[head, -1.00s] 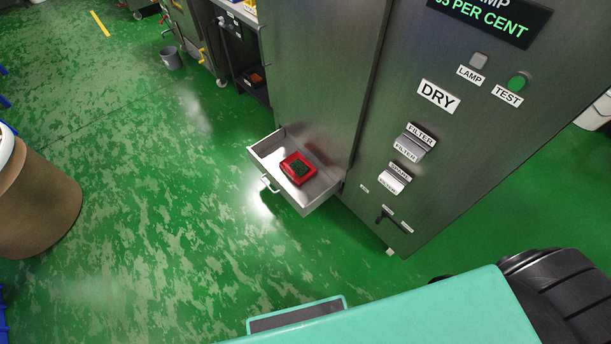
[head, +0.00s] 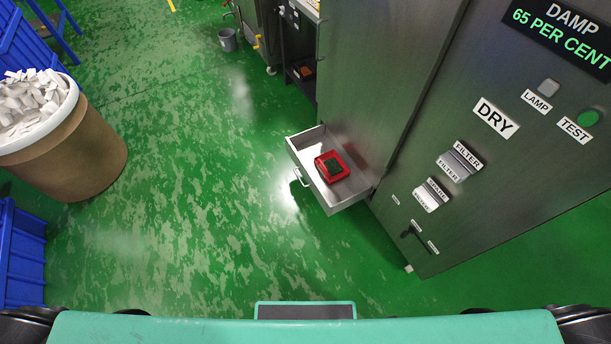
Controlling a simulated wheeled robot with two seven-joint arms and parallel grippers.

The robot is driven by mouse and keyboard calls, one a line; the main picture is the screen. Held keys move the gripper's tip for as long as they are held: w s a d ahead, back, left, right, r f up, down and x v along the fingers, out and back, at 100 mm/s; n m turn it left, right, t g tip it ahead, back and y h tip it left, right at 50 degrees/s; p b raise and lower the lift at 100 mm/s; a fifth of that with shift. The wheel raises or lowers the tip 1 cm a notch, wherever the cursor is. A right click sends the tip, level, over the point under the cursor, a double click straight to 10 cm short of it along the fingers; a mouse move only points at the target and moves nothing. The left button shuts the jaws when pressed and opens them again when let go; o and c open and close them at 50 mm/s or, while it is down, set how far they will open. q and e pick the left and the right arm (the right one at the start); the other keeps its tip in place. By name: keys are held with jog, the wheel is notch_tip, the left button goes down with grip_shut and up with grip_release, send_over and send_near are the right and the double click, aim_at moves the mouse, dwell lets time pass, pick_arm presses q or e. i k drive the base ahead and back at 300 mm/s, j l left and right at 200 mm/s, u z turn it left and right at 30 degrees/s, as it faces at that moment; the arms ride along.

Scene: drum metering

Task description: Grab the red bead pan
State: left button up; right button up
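The red bead pan (head: 332,167) is a small red tray with dark contents. It sits inside an open metal drawer (head: 349,198) that sticks out low from the steel cabinet (head: 385,90). A pale handle is on the drawer's front. Neither of my grippers shows in the head view. Only dark parts of my arms show at the bottom left and bottom right corners.
The cabinet carries a display reading DAMP 65 PER CENT (head: 562,38). A brown drum (head: 75,155) full of white pieces stands at left, near blue crates (head: 22,255). A grey bucket (head: 227,40) stands far back. The green floor before the drawer is clear.

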aim_at(331, 167)
jog(key=i+j+z, duration=0.1)
jog(key=i+j, duration=0.6)
jog(key=j, duration=0.15)
jog(key=i+j+z, duration=0.15)
jog(key=i+j, duration=0.2)
jog(key=j+z, duration=0.15)
jog(key=z, duration=1.7)
